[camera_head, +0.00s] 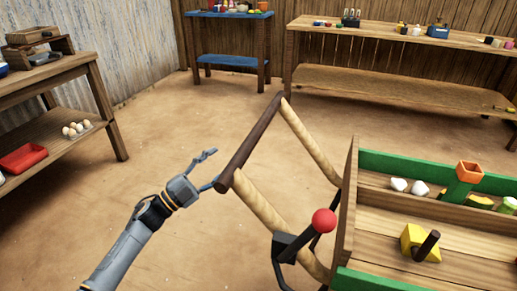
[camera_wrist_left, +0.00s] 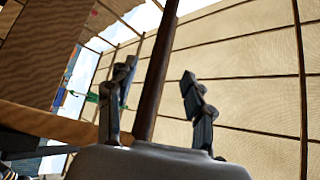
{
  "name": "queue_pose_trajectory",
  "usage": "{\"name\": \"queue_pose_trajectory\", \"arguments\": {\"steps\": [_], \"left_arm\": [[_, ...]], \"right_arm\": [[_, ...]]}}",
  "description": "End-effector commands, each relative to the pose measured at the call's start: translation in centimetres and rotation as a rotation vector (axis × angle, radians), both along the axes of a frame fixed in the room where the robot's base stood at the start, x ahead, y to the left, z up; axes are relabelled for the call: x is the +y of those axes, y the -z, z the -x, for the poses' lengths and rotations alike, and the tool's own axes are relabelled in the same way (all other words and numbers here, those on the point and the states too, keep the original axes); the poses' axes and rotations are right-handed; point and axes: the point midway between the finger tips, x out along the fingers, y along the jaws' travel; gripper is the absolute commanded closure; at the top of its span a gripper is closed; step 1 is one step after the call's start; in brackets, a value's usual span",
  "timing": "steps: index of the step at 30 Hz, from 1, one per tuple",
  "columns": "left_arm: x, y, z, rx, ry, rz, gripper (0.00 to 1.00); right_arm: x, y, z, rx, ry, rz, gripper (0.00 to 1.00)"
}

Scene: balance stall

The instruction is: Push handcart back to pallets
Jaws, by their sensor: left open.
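The handcart (camera_head: 348,215) stands at the right of the head view, a wooden box with green boards. Two pale wooden shafts (camera_head: 312,140) run from it to a dark brown handle bar (camera_head: 253,140). A lever with a red ball knob (camera_head: 323,220) rises beside the near shaft. My left gripper (camera_head: 212,168) is open at the left of the bar's near end. In the left wrist view the dark bar (camera_wrist_left: 160,65) shows between my two spread fingers (camera_wrist_left: 158,75); I cannot tell whether they touch it. My right gripper and the pallets are not in view.
The cart carries white lumps (camera_head: 409,187), an orange pot (camera_head: 469,172) and a yellow block (camera_head: 420,243). A wooden shelf table (camera_head: 70,110) stands at the left, a blue table (camera_head: 230,60) and a long bench (camera_head: 400,85) at the back. The floor between is clear.

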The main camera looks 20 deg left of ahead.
Motion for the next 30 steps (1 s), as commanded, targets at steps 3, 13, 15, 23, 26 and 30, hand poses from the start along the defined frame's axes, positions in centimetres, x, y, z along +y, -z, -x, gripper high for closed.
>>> {"name": "queue_pose_trajectory", "arguments": {"steps": [3, 13, 15, 23, 26, 30], "left_arm": [[-0.6, -1.0, 0.4, -0.050, 0.033, -0.031, 0.48], [-3.5, -3.3, -2.5, -0.064, 0.041, -0.034, 0.48], [-4.4, -4.0, -3.5, -0.064, 0.042, -0.034, 0.48], [-7.6, -5.8, -7.1, -0.061, 0.040, -0.034, 0.48], [-8.3, -6.3, -8.0, -0.058, 0.039, -0.032, 0.48], [-9.0, -6.7, -8.7, -0.059, 0.040, -0.035, 0.48]], "right_arm": [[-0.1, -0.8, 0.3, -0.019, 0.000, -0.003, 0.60], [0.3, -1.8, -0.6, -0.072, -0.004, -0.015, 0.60], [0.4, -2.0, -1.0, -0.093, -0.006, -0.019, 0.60], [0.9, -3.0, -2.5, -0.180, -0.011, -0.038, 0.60], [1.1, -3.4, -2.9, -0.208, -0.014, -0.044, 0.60], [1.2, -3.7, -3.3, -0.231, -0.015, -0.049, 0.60]]}}
